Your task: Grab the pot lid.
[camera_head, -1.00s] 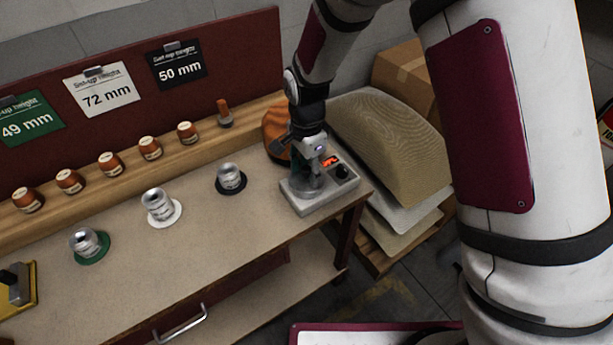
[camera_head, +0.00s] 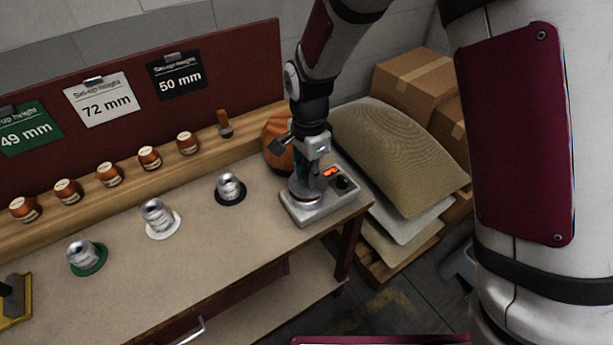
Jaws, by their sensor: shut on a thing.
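My gripper (camera_head: 303,181) points down over the grey heater box (camera_head: 325,205) at the right end of the bench. It is shut on the pot lid, which is small and mostly hidden by the fingers. A round metal pot (camera_head: 306,199) with a brownish rim sits on the box, directly under the fingers. I cannot tell whether the lid touches the pot or is a little above it.
The box has a red lit display (camera_head: 331,172) and a dark knob (camera_head: 342,182). An orange rounded object (camera_head: 278,145) stands close behind my gripper. Several metal pieces, one on a black disc (camera_head: 231,199), stand to the left.

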